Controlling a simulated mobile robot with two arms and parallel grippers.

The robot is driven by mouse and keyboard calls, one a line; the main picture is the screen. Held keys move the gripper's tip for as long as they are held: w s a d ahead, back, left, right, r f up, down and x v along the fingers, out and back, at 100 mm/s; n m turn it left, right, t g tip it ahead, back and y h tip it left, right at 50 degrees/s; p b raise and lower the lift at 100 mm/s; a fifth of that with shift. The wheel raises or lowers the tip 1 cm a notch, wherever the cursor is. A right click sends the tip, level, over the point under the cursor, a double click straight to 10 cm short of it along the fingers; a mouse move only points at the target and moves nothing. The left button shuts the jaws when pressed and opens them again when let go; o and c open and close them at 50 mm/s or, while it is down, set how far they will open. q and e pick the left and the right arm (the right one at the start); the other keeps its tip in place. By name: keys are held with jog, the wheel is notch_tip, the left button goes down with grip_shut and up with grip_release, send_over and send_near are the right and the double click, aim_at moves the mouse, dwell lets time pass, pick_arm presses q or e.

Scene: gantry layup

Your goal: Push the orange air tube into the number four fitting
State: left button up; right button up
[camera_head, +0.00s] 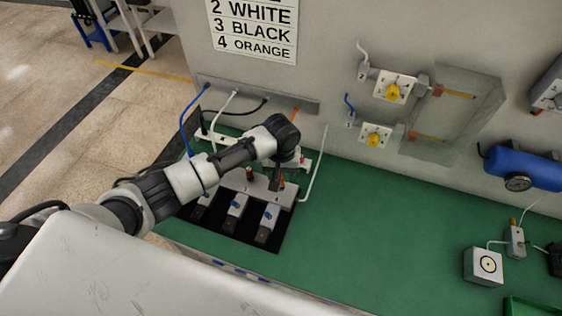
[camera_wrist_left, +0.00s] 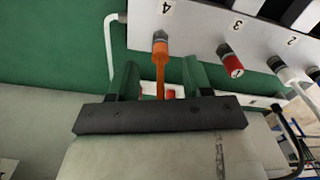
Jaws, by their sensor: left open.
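The orange air tube (camera_wrist_left: 160,80) runs between the two fingers of my left gripper (camera_wrist_left: 161,68) in the left wrist view. Its thicker orange end meets the grey number four fitting (camera_wrist_left: 160,36) on the white block; how deep it sits I cannot tell. The fingers stand apart on either side of the tube, with gaps visible. In the head view my left gripper (camera_head: 277,180) is over the number four end of the block (camera_head: 257,186), and the tube (camera_head: 295,111) shows at the wall bracket. My right gripper is not in view.
The number three fitting (camera_wrist_left: 230,60) has a red end. A white tube (camera_wrist_left: 286,71) is at number two. A wall sign (camera_head: 255,28) reads "4 ORANGE". A bent white tube (camera_head: 315,165) stands right of the block.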

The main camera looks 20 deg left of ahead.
aim_at(281, 175)
pick_arm(q)
notch_tip(281, 175, up, 8)
jog(key=shift+r+b, duration=0.2)
jog(key=shift+b, duration=0.55)
